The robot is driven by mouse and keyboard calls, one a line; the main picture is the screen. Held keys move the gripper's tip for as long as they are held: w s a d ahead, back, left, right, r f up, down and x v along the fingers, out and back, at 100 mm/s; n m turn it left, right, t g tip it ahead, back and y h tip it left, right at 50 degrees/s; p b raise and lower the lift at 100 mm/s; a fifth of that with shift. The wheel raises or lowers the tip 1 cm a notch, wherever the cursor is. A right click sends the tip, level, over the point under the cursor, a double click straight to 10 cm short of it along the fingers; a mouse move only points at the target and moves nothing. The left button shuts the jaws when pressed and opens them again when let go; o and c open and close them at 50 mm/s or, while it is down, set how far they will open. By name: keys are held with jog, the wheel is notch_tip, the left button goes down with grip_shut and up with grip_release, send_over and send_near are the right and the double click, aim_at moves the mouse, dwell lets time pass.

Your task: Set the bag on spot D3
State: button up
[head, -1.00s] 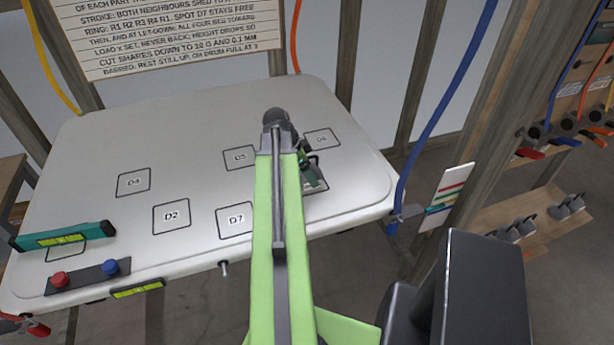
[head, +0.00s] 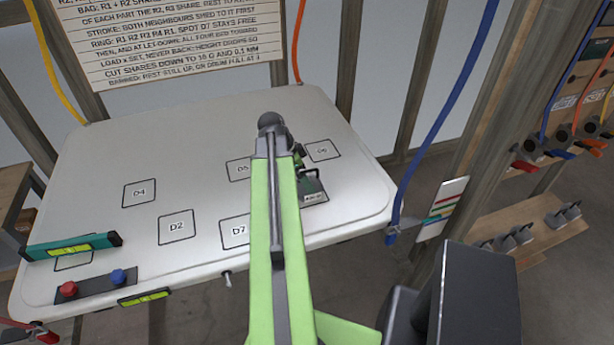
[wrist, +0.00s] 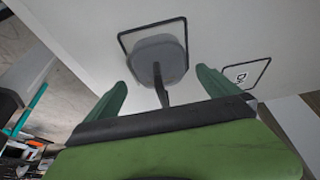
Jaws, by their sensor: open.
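The bag (wrist: 158,56) appears to be the grey rounded body with a thin dark stem in the wrist view. It sits on the white table inside a black-outlined spot. That spot's label is hidden, so I cannot tell which spot it is. My gripper (wrist: 162,84) is open, with its green fingers on either side of the stem and gaps to both. In the head view my gripper (head: 302,166) is low over the right part of the table. A grey body (head: 312,186) shows just beside it, partly hidden by my arm.
The table (head: 100,170) bears spots D4 (head: 139,193), D2 (head: 177,227), D7 (head: 235,232), D5 (head: 240,170) and D6 (head: 322,150). A teal level (head: 75,246) and a strip with red and blue knobs (head: 93,285) lie at left. A blue hose (head: 440,110) hangs at right.

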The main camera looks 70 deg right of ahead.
jog(key=p+v, duration=0.5)
jog(key=v, duration=0.2)
jog(key=shift+s+d, duration=0.1)
jog(key=shift+r, duration=0.2)
jog(key=w+a+f+n+t, duration=0.1)
jog(key=w+a+n+t, duration=0.2)
jog(key=w+a+n, duration=1.65)
jog(key=w+a+n+y, duration=0.1)
jog(key=w+a+n, duration=0.2)
jog(key=a, duration=0.9)
jog(key=w+a+n+y, duration=0.1)
jog(key=w+a, duration=0.4)
jog(key=a, duration=0.7)
jog(key=w+a+n, duration=0.4)
jog(key=a, duration=0.8)
jog(key=shift+a+f+n+y, duration=0.15)
jog(key=shift+f+n+y, duration=0.2)
jog(key=shift+f+y, duration=0.05)
